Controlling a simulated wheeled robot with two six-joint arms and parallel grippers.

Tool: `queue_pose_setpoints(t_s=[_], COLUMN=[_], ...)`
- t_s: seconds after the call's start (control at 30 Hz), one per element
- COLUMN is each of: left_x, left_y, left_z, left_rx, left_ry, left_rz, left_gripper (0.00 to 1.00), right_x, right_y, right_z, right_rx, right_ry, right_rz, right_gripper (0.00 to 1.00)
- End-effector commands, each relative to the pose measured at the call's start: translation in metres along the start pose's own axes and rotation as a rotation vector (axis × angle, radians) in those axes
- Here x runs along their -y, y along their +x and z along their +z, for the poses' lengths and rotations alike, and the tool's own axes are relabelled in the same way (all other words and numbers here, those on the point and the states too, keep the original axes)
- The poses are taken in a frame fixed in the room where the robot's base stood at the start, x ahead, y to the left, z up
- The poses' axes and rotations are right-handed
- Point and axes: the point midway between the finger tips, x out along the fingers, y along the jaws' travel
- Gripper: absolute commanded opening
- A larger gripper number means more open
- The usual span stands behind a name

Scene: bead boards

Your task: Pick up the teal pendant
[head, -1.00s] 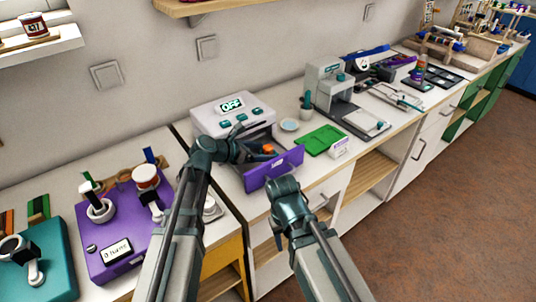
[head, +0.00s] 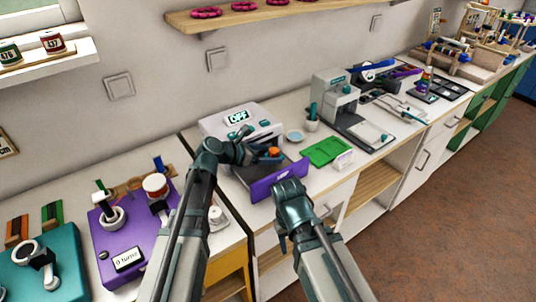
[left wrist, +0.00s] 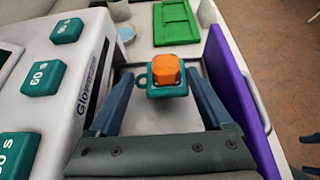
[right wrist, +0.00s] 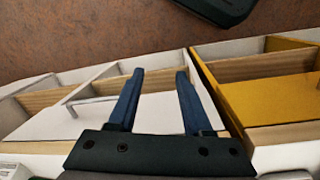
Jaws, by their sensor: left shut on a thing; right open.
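The teal pendant (left wrist: 167,90) has an orange faceted stone and a small loop on its left side. It sits between the fingertips of my left gripper (left wrist: 162,76), which is shut on it. In the head view its orange top (head: 273,152) shows at the open purple-fronted drawer (head: 280,180) of the white lamp machine (head: 213,126). Whether the pendant still touches the drawer floor I cannot tell. My right gripper (right wrist: 156,78) is open and empty, in front of the cabinets, below and right of the drawer.
The machine's display reads OFF. A purple board (head: 110,235) and a teal board (head: 55,275) lie at left.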

Motion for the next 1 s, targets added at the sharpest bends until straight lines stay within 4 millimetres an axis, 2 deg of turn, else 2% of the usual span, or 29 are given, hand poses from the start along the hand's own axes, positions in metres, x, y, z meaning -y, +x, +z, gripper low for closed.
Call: queue_pose_setpoints(t_s=[0.03, 0.6, 0.8, 1.0], left_x=[0.0, 0.0, 0.0, 0.0], left_y=[-0.007, -0.058, -0.067, -0.068], left_z=[0.013, 0.107, 0.123, 0.125], left_rx=[0.0, 0.0, 0.0, 0.0], left_ry=[0.0, 0.0, 0.0, 0.0], left_rz=[0.0, 0.0, 0.0, 0.0], left_gripper=[0.3, 0.3, 0.3, 0.3], right_x=[-0.001, -0.011, -0.013, -0.013], right_y=[-0.015, -0.121, -0.139, -0.141], right_z=[0.001, 0.007, 0.008, 0.008], right_rx=[0.0, 0.0, 0.0, 0.0], right_ry=[0.0, 0.001, 0.001, 0.001], right_rz=[0.0, 0.0, 0.0, 0.0], right_gripper=[0.5, 0.5, 0.5, 0.5])
